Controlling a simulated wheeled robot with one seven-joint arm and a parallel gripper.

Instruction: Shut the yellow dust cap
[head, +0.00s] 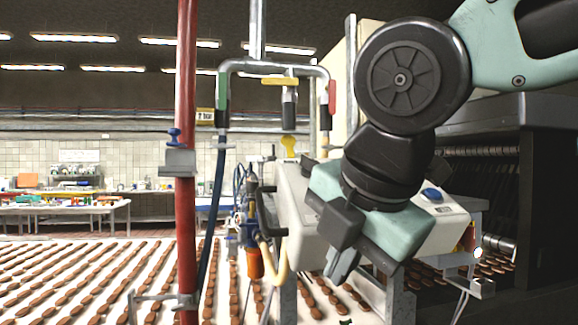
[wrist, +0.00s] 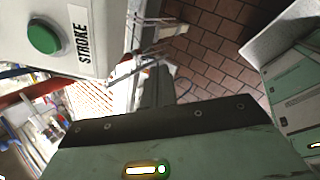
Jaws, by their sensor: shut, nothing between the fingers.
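A small yellow piece (head: 289,146), which looks like the dust cap, shows in the head view just below the dark middle fitting (head: 289,115) of the grey pipe frame. I cannot tell how far open it stands. My gripper (head: 342,264) is lower and to the right of it, pointing down beside the pale machine housing, well apart from the cap. Its fingers also show in the wrist view (wrist: 157,88), shut with nothing between them. The cap does not show in the wrist view.
A yellow lever (head: 280,81) sits above the fitting. A red post (head: 186,130) stands to the left. A box with a green button (wrist: 44,37) marked STROKE is close to my gripper in the wrist view. A conveyor (head: 90,275) with rows of brown biscuits runs below.

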